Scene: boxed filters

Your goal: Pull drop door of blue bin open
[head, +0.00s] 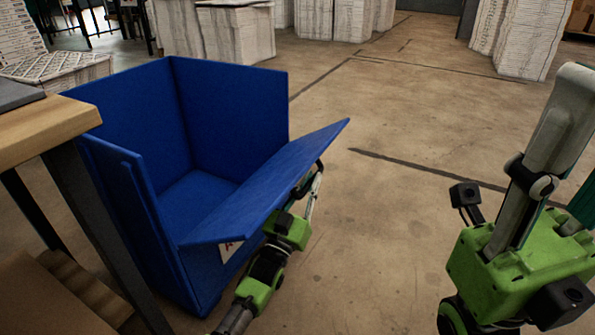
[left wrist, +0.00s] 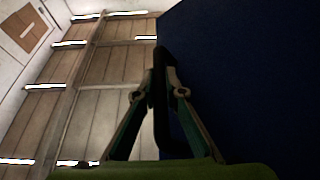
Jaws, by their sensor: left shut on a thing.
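The blue bin (head: 231,122) stands on the floor at the left of the head view, its inside empty where I can see. Its drop door (head: 268,187) is tilted outward from the front, partly open. In the left wrist view the door (left wrist: 245,70) fills the right side as a dark blue panel. My left gripper (head: 313,180) is at the outer face of the door, shut on the dark door handle (left wrist: 160,110).
A wooden-topped table (head: 45,130) with dark legs stands close to the bin's left side. Wrapped white stacks (head: 335,18) stand at the back. The floor (head: 400,120) right of the bin is clear.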

